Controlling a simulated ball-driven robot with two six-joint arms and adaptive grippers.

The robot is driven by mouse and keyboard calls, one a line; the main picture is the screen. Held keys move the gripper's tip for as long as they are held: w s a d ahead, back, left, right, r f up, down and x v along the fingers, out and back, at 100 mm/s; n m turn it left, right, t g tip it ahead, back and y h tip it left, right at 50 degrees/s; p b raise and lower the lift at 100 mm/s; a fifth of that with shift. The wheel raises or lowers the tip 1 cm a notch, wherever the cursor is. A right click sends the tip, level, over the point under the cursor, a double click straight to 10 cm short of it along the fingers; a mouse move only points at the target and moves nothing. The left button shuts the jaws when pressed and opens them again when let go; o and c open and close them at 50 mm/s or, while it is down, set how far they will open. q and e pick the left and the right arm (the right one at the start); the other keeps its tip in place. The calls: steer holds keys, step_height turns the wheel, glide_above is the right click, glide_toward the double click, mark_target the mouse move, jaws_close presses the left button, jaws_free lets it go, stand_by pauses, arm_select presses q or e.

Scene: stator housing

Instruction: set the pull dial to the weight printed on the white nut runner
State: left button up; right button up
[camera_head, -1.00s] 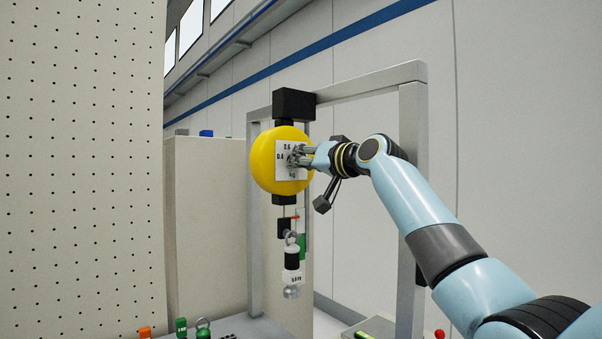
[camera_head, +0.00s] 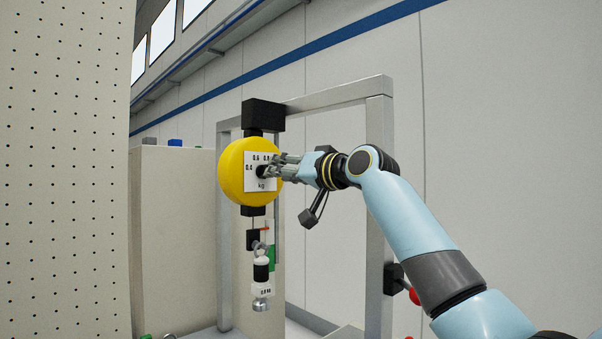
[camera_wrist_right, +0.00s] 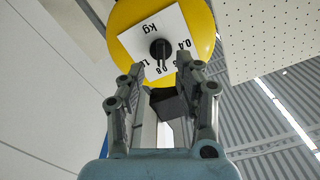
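The yellow balancer (camera_head: 232,172) hangs in a grey frame. Its white scale plate (camera_head: 253,184) shows numbers and "kg", with a black dial knob (camera_head: 262,171) in the middle. The knob (camera_wrist_right: 160,48) also shows in the right wrist view; I cannot tell its exact setting. A white and black nut runner (camera_head: 261,270) hangs below; its label (camera_head: 263,291) is too small to read surely. My right gripper (camera_head: 277,162) is at the right side of the plate. In the right wrist view its fingers (camera_wrist_right: 160,72) are apart, with the knob just beyond their tips. My left gripper is out of view.
The grey frame's post (camera_head: 379,200) stands right of the balancer, behind my right arm. A red-knobbed lever (camera_head: 413,296) is by that post. A perforated panel (camera_head: 60,170) fills the left side. A beige cabinet (camera_head: 175,240) stands behind.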

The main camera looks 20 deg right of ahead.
steer(key=v, duration=0.7)
steer(key=shift+s, duration=0.25)
steer(key=shift+d, duration=0.1)
